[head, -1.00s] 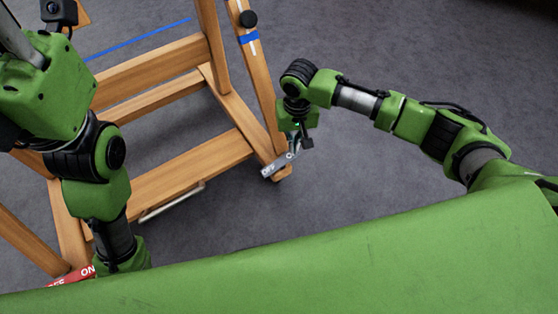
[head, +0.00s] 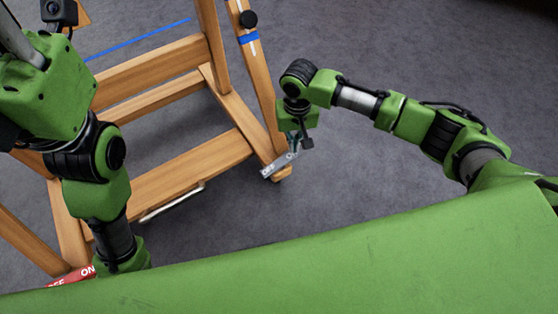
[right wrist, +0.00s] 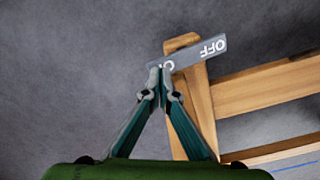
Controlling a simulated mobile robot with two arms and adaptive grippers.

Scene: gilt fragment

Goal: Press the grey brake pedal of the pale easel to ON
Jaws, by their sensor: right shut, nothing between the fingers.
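The grey brake pedal (head: 279,165) sits at the foot of the wooden easel (head: 187,166). Its OFF end points down-left in the head view; its other end is under my right gripper (head: 294,147). In the right wrist view, the pedal (right wrist: 205,51) shows OFF at the right, and the fingertips (right wrist: 159,77) partly cover the ON lettering at its left end. The right fingers are together, empty, at or just above that ON end; contact cannot be told. My left arm hangs at the left, its gripper hidden behind my green body.
A red pedal (head: 70,276) with ON and OFF lettering is at the easel's near left foot, partly hidden. Open grey carpet (head: 350,190) lies right of the easel.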

